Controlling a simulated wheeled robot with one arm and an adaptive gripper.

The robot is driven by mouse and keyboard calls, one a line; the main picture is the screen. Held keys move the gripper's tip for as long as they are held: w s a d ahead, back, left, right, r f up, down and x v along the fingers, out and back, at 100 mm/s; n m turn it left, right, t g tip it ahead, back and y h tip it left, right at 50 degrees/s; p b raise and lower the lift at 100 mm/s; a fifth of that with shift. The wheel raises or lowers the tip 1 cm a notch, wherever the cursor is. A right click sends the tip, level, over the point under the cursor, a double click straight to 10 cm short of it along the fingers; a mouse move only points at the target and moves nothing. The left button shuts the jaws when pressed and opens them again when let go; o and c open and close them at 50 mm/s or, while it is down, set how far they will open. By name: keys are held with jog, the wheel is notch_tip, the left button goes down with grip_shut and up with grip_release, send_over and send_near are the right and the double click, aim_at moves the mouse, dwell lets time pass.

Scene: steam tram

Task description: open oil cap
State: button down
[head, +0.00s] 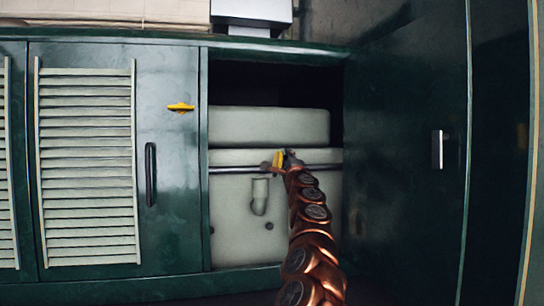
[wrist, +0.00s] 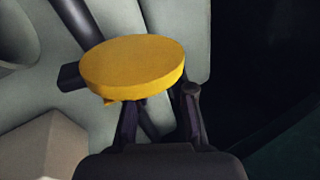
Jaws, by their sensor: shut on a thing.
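The oil cap is a round yellow disc (wrist: 133,67), seen large in the wrist view at the end of my gripper (wrist: 155,112). The two dark fingers of my gripper are shut on the cap, below and beside its rim. In the head view the yellow cap (head: 278,160) shows small and edge-on in the open compartment, just left of my gripper (head: 287,157). It is near a dark horizontal rod (head: 235,169). The fingers hide part of the cap's underside, and I cannot tell whether the cap touches its seat.
The open compartment holds a pale tank (head: 265,126) and a pale lower panel with a spout (head: 260,195). A green louvred door (head: 170,225) with a yellow latch (head: 181,107) stands to the left. A dark green panel with a metal plate (head: 437,149) is at the right.

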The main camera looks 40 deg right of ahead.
jog(key=shift+d+f+m, duration=0.15)
jog(key=shift+m, duration=0.15)
jog(key=c, duration=1)
grip_release()
jog(key=shift+c, duration=0.2)
